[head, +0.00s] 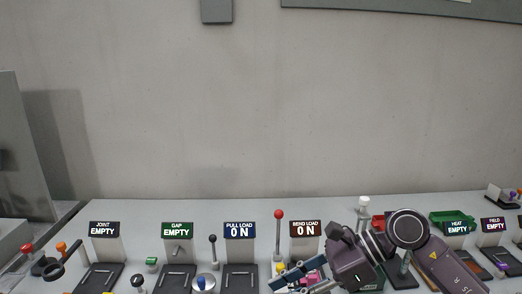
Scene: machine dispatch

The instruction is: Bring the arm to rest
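My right arm (408,230) comes in from the lower right and bends over the bench. Its gripper (292,277) points left, low in front of the BEND LOAD sign (305,228), which reads ON. A small pink item (314,277) shows at the gripper; I cannot tell whether it is held or lies behind it. The finger gap is too small and overlapped to read. My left gripper is not in view.
A red-knobbed lever (279,232) stands upright close beside the gripper. A black-knobbed lever (213,248) and the PULL LOAD sign (239,230) are further left. A green tray (452,219) is behind the arm at right.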

